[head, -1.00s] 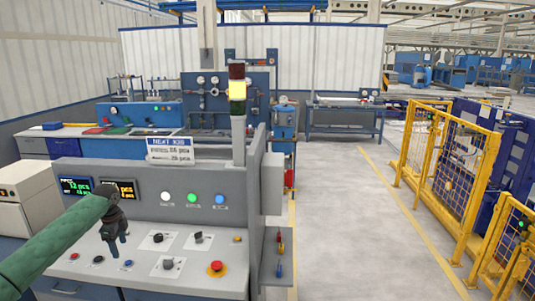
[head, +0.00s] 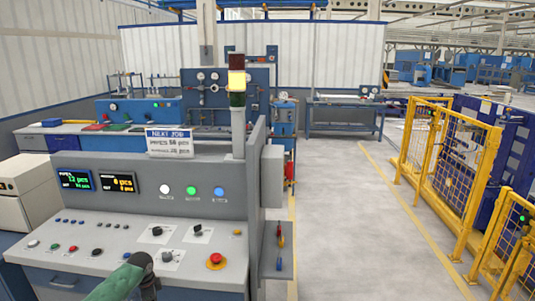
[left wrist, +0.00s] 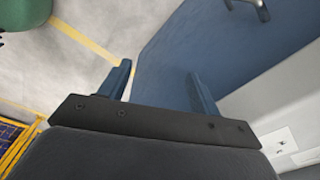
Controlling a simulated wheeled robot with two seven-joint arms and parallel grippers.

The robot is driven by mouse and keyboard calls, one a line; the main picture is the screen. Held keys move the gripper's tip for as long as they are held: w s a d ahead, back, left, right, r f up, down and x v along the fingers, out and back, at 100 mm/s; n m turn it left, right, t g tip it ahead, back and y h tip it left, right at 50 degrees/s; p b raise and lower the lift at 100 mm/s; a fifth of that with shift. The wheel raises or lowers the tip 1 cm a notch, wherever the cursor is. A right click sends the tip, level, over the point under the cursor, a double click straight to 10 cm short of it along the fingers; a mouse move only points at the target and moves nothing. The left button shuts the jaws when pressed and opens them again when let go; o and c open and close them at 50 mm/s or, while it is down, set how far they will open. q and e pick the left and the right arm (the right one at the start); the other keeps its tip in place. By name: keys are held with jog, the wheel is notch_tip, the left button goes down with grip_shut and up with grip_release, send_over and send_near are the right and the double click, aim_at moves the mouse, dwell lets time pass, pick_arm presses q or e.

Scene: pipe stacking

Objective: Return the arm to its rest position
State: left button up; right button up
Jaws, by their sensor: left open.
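My left arm, with a green sleeve, shows at the bottom edge of the head view, in front of the grey control console (head: 130,205). Its wrist is low and its gripper is mostly cut off by the frame's bottom edge. In the left wrist view my left gripper (left wrist: 162,88) has its two dark blue fingers apart, with nothing between them. Behind the fingers are a blue cabinet panel (left wrist: 245,50) and grey floor (left wrist: 60,65). My right gripper is not in view.
The console carries buttons, knobs and a red emergency stop (head: 215,262). A signal tower (head: 237,85) stands at its back. Yellow fencing (head: 440,165) runs along the right. The floor aisle (head: 345,210) between console and fence is clear. Blue workbenches stand behind.

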pick_arm(q)
jog(key=s+d+f+n+b, duration=0.15)
jog(key=s+d+f, duration=0.25)
jog(key=s+f, duration=0.45)
jog(key=s+d+f+n+b, duration=0.15)
jog(key=s+d+f, duration=0.35)
jog(key=f, duration=0.7)
jog(key=s+d+f+n+b, duration=0.15)
jog(key=s+d+f, duration=0.25)
jog(key=s+f, duration=0.5)
jog(key=s+d+f+n+b, duration=0.1)
jog(key=s+d+f+n, duration=0.1)
jog(key=s+f, duration=0.5)
jog(key=s+d+f+n+b, duration=0.2)
jog(key=s+d+f, duration=0.2)
jog(key=s, duration=0.9)
jog(key=s+d+f+n+t+b, duration=0.1)
jog(key=s+d+f+n, duration=0.1)
jog(key=s+f, duration=0.9)
jog(key=shift+d, duration=0.9)
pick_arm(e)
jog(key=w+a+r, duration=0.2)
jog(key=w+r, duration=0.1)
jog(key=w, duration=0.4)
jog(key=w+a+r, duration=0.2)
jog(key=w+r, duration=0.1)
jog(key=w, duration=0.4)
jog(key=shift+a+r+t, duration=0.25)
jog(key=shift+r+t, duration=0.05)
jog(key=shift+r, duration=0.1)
